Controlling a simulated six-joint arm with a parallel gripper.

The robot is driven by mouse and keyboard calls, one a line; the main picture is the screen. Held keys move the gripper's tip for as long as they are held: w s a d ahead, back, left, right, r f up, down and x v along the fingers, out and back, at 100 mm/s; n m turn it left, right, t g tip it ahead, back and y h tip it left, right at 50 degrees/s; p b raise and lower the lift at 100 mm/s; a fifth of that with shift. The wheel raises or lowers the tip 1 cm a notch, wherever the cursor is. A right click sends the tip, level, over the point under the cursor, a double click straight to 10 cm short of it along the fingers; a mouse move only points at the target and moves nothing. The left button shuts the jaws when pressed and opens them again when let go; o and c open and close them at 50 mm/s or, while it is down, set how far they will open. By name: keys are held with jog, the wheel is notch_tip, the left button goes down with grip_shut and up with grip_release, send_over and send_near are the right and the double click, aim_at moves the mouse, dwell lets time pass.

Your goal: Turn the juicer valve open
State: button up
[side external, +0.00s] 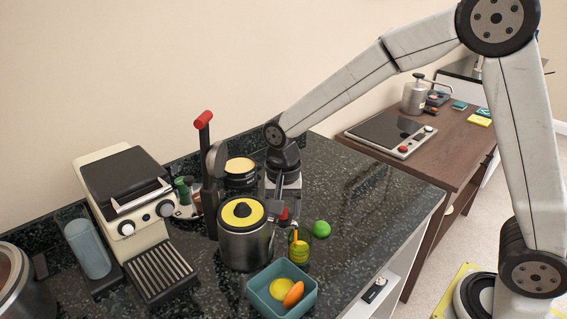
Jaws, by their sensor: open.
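The juicer (243,248) is a metal cylinder with a yellow top and a black cone, standing on the dark counter. Its press post rises behind it to a red-ended lever (203,119). A small red part that looks like the valve handle (283,214) sits on the juicer's right side, above a small spout. A glass (299,252) with yellow-orange contents stands by the spout. My gripper (279,202) points down just behind and above the red handle, with its jaws open. The fingertips are small and partly hidden, so I cannot tell whether they touch the handle.
A teal bowl (253,291) with yellow and orange fruit stands in front of the juicer. A green fruit (321,229) lies right of the glass. A coffee machine (128,205) stands at the left. The counter (365,215) is clear to the right.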

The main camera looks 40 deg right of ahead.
jog(key=shift+r, duration=3.9)
jog(key=s+d+f+n+t, duration=0.2)
jog(key=s+d+f+n, duration=0.6)
jog(key=s, duration=0.4)
jog(key=shift+s+d+f+n+t, duration=0.3)
jog(key=shift+d+f, duration=0.15)
jog(key=shift+f, duration=0.5)
